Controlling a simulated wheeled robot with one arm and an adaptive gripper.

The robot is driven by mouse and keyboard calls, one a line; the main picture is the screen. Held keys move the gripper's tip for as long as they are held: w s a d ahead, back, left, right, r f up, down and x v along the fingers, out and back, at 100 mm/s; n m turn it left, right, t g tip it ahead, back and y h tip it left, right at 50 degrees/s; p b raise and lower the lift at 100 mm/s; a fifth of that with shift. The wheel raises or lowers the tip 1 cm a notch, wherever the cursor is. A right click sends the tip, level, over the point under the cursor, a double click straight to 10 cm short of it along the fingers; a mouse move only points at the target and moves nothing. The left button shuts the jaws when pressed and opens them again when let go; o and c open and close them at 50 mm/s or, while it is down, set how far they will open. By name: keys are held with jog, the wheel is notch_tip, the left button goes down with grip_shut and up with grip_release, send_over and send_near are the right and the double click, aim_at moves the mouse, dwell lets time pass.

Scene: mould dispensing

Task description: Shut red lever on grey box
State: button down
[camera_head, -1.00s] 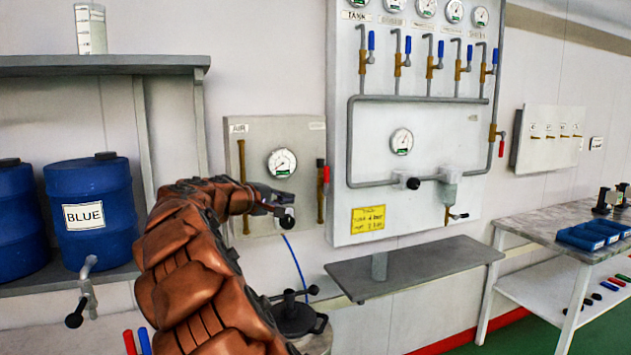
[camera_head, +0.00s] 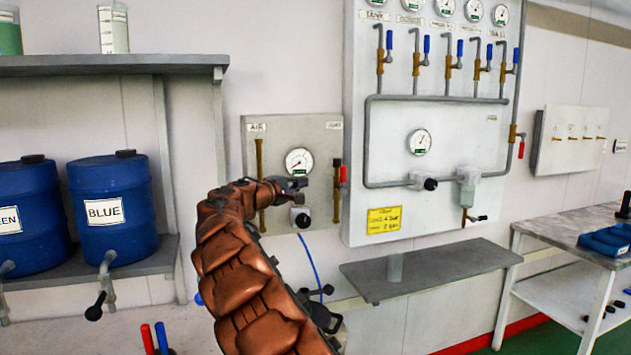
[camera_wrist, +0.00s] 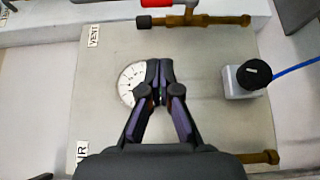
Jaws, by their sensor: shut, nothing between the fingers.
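The grey box (camera_head: 325,135) is a flat wall panel with AIR and VENT labels, a round gauge (camera_head: 299,161) and a brass pipe on each side. The red lever (camera_head: 343,174) is on the right-hand pipe, under the VENT label, and lies along that pipe. In the wrist view the red lever (camera_wrist: 157,3) is partly cut off at the top edge. My gripper (camera_head: 302,184) is in front of the box, just below the gauge and left of the lever. In the wrist view its closed fingertips (camera_wrist: 159,70) cover part of the gauge; they are empty and apart from the lever.
A black knob (camera_head: 302,220) on a white block sticks out low on the box, with a blue hose below. A larger gauge panel (camera_head: 470,130) stands to the right. A grey shelf (camera_head: 440,268) juts out below it. Blue drums (camera_head: 110,235) stand at left.

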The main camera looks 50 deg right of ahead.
jog(key=p, duration=0.3)
send_near(343, 179)
jog(key=w+d+r, duration=0.1)
jog(key=w+d, duration=0.3)
jog(key=w, duration=0.1)
jog(key=shift+s+d+p, duration=0.65)
jog(key=shift+s+d, duration=0.9)
jog(key=shift+r, duration=0.15)
jog(key=shift+d+y+p, duration=0.1)
jog(key=shift+y+p, duration=0.2)
jog(key=shift+p, duration=0.2)
